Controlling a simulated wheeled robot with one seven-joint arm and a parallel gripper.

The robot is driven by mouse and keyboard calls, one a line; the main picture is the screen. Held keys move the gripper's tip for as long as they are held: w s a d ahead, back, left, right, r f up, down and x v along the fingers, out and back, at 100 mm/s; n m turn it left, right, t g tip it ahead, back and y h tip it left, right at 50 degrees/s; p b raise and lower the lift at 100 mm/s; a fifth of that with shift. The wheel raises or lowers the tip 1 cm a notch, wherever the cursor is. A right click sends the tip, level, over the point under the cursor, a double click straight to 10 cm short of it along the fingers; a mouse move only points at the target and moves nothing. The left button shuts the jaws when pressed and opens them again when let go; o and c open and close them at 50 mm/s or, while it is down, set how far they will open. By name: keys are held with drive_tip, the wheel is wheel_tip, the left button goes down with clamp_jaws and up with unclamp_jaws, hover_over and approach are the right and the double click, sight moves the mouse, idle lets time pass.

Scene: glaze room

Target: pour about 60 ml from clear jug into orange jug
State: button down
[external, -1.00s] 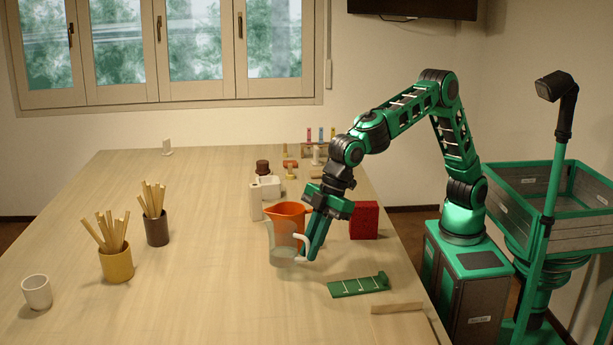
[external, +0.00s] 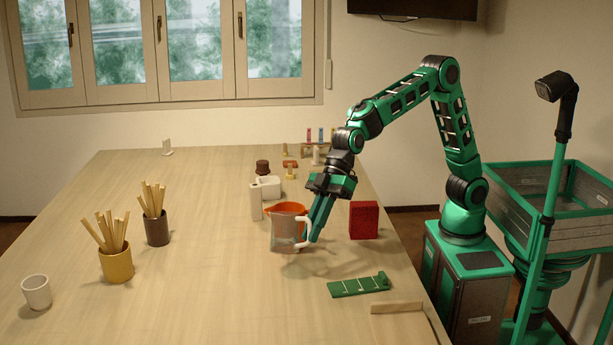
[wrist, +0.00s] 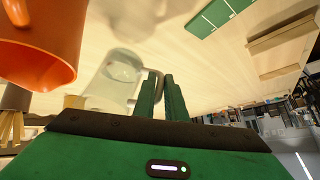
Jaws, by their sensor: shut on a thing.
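The clear jug (external: 284,236) is upright or nearly so, a little above the table. My gripper (external: 308,238) is shut on its handle, at the jug's right side. In the wrist view my gripper (wrist: 161,76) also has the clear jug (wrist: 104,88) at its left. The orange jug (external: 287,208) stands on the table behind the clear jug, which hides most of its lower part in the external view. In the wrist view the orange jug (wrist: 45,40) fills the upper left corner, apart from the clear jug. I cannot tell the liquid level in either.
A red block (external: 363,220) stands right of my gripper, and a green slotted rack (external: 358,286) lies nearer the camera. A yellow cup (external: 116,264) and a dark cup (external: 157,230) hold sticks. The middle table is clear.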

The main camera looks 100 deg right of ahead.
drive_tip(key=d+r+m+t+y+p, duration=0.1)
drive_tip(key=d+r+t+y+p, duration=0.1)
drive_tip(key=d+r+y, duration=0.2)
drive_tip(key=shift+s+d+r+m+y, duration=0.15)
drive_tip(key=shift+s+r+m+y, duration=0.2)
drive_tip(key=shift+r+y, duration=1)
drive_tip(key=shift+d+m+t+y+p, duration=0.35)
drive_tip(key=shift+y+p, duration=0.25)
drive_tip(key=shift+y, duration=0.25)
drive_tip(key=shift+d+r+y+p, duration=0.15)
drive_tip(key=shift+y+p, duration=0.15)
drive_tip(key=shift+p, duration=0.45)
drive_tip(key=shift+s+d+r+t+y+p, duration=0.2)
drive_tip(key=shift+d+r+t+y+p, duration=0.15)
drive_tip(key=shift+d+r+p, duration=0.3)
drive_tip(key=shift+d+r, duration=0.1)
drive_tip(key=shift+a+r+p, duration=0.1)
drive_tip(key=shift+a+p, duration=0.1)
drive_tip(key=shift+p, duration=0.15)
drive_tip(key=shift+d+r+m+t+y, duration=0.3)
drive_tip(key=shift+r+y, duration=0.15)
